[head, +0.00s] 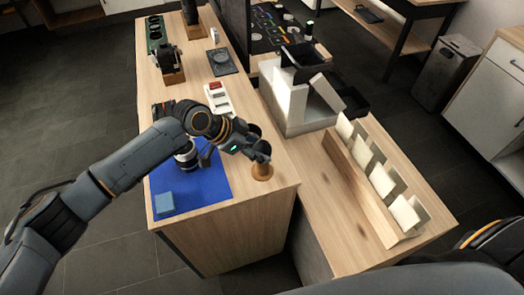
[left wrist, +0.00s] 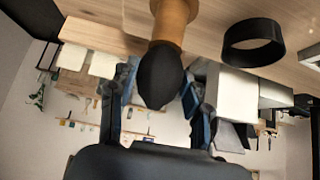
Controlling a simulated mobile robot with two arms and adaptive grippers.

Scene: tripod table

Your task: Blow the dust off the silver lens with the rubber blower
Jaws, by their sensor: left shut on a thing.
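My left gripper (head: 256,150) is at the near right of the wooden table, over a small round wooden stand (head: 262,172). In the left wrist view, its fingers (left wrist: 155,100) are on either side of a black rubber blower (left wrist: 160,75), shut on its bulb. The blower's end meets the wooden stand (left wrist: 173,20); I cannot tell whether it is still seated there. The silver lens (head: 186,160) is on the blue mat (head: 205,192), left of the gripper and partly hidden by my forearm. My right gripper is out of view.
A light blue block (head: 164,203) lies on the mat's near corner. A white tray (head: 218,98) and a dark flat pad (head: 222,62) lie further back. A black ring (left wrist: 253,43) shows near the stand. A rack of white cards (head: 385,185) stands to the right.

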